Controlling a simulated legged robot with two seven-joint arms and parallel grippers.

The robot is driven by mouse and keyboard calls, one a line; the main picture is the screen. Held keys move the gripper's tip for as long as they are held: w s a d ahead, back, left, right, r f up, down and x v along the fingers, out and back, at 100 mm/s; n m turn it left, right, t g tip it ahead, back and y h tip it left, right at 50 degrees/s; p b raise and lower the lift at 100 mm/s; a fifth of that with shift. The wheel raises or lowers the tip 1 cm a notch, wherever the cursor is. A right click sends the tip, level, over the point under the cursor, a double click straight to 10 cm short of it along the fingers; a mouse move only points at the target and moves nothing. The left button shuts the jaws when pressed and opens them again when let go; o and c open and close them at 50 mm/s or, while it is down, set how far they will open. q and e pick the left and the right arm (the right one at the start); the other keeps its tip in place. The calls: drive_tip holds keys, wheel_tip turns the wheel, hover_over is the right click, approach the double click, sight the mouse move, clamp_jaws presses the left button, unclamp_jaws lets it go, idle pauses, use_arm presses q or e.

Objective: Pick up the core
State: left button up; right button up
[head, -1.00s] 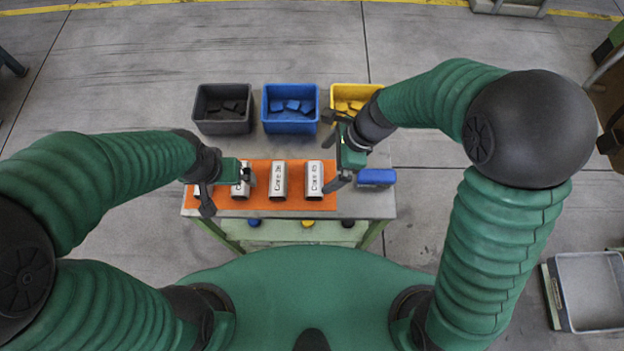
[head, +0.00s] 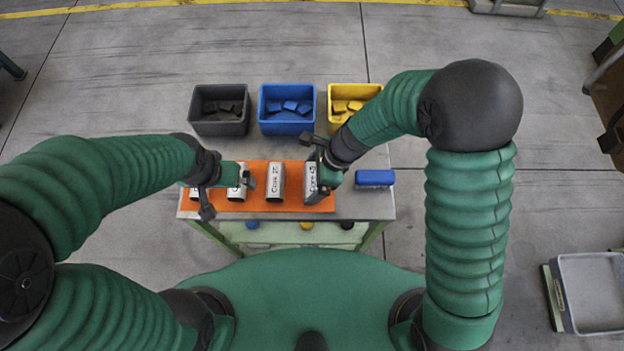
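Several silver cores with dark lettering lie in a row on an orange mat (head: 257,203). The rightmost core (head: 310,183) is partly covered by my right gripper (head: 314,169), which is open with its fingers spread, over the core's right side. I cannot tell whether it touches the core. The middle core (head: 275,183) is in full view. My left gripper (head: 227,194) looks open at another core (head: 237,192), which it partly hides. The leftmost core (head: 195,192) is mostly hidden by my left arm.
A black bin (head: 219,129), a blue bin (head: 288,127) and a yellow bin (head: 341,92) stand behind the mat, holding pieces of matching colour. A blue block (head: 374,179) lies to the right on the table (head: 381,206). A grey crate (head: 594,293) sits on the floor at far right.

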drive_tip(key=shift+a+r, duration=0.1)
drive_tip(key=c, duration=1.1)
